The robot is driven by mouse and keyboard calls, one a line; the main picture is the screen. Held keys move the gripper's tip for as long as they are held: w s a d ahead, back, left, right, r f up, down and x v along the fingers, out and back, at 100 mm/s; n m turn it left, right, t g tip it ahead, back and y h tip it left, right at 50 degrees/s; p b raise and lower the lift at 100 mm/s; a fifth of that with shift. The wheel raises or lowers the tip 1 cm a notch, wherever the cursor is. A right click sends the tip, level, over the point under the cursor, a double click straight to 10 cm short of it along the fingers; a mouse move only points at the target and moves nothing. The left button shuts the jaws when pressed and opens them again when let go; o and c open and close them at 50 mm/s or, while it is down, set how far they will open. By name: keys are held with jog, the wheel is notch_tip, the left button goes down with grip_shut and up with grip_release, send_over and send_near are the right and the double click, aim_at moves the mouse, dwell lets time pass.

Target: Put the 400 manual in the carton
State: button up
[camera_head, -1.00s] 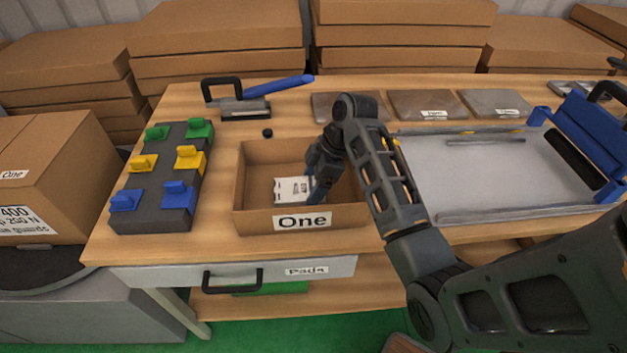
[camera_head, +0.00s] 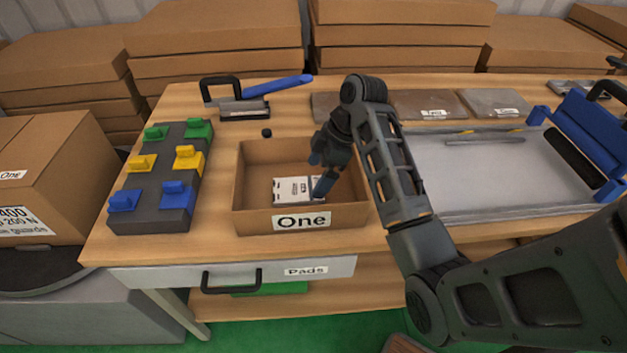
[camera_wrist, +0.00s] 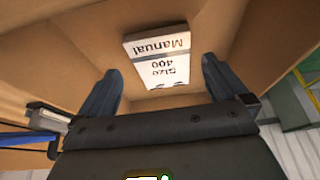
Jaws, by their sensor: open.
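The manual (camera_head: 292,188) is a white booklet lying flat on the floor of the open carton (camera_head: 255,219) labelled "One". In the wrist view the manual (camera_wrist: 158,58) reads "Manual Size 400", upside down, and the carton's brown walls (camera_wrist: 235,35) surround it. My gripper (camera_head: 322,187) reaches down into the carton at the right of the manual. In the wrist view my gripper (camera_wrist: 160,85) is open, with the manual beyond its fingertips and nothing between the fingers.
A dark block with coloured clamps (camera_head: 160,180) stands left of the carton. A black-handled tool with a blue lever (camera_head: 245,100) lies behind it. A metal tray fixture (camera_head: 490,175) is at right. A drawer labelled "Pads" (camera_head: 300,270) is below the tabletop.

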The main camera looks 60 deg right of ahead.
jog(key=p+v, duration=0.3)
jog(key=v, duration=0.5)
jog(key=shift+p, duration=0.35)
jog(key=shift+s+r, duration=0.1)
jog(key=shift+r, duration=0.05)
jog(key=shift+s, duration=0.1)
dwell(0.3)
